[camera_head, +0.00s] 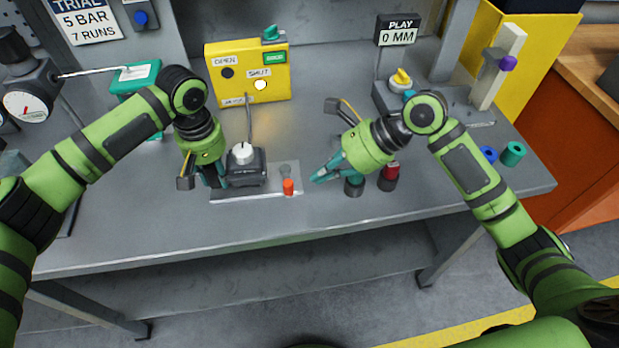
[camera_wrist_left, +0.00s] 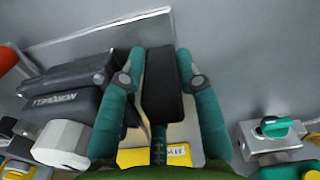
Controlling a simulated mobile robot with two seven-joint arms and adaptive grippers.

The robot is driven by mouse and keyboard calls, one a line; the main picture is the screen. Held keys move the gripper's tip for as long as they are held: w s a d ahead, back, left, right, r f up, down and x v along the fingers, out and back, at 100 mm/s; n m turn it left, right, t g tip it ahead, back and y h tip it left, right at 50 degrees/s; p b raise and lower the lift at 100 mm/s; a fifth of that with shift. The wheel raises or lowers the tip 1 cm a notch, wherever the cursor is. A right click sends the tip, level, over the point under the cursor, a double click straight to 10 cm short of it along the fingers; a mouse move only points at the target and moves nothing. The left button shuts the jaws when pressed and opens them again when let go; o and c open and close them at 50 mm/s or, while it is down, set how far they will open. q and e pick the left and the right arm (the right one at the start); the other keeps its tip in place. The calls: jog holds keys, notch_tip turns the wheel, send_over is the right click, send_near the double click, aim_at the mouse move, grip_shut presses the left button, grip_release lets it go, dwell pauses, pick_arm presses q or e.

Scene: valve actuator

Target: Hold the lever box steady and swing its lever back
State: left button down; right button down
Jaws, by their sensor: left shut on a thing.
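The lever box appears to be the dark box (camera_head: 246,172) with a white round knob (camera_head: 243,152), on a pale plate on the bench. In the left wrist view the dark box (camera_wrist_left: 62,88) lies left of the fingers. A thin grey rod (camera_head: 248,120) rises behind the knob; I cannot tell if it is the lever.
A yellow panel (camera_head: 220,90) stands behind the box. The front bench strip is clear.

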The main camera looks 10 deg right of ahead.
pick_arm(q)
jog(key=shift+f, duration=0.1)
pick_arm(e)
jog(key=v, duration=0.5)
jog(key=shift+s+d+r, duration=0.15)
jog(key=shift+d+r, duration=0.05)
jog(key=shift+r, duration=0.1)
pick_arm(q)
jog(key=c, duration=0.8)
grip_release()
